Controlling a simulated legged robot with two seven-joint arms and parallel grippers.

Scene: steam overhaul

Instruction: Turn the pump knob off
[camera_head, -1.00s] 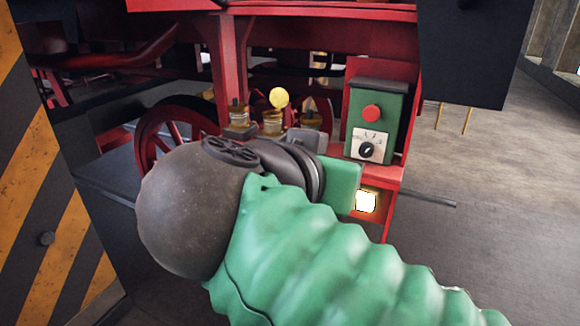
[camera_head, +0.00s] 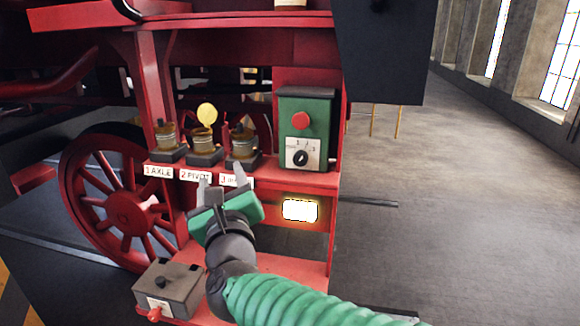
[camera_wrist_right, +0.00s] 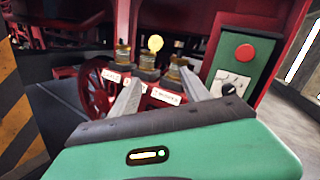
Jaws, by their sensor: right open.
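The pump knob (camera_head: 300,158) is a small black dial on a white scale plate, low on the green control box (camera_head: 318,118). A red button (camera_head: 301,121) sits above it. The knob also shows in the right wrist view (camera_wrist_right: 228,89), right of the fingers. My right gripper (camera_head: 221,184) is open and empty. It is to the left of and below the knob, in front of the labelled shelf edge, and does not touch the knob. My left gripper is in neither view.
Three brass oil cups (camera_head: 203,140) stand on the red shelf above labels left of the box. A grey box (camera_head: 170,287) with a small knob is at the lower left. A lit lamp (camera_head: 299,210) glows below the green box. Open floor (camera_head: 440,200) lies right.

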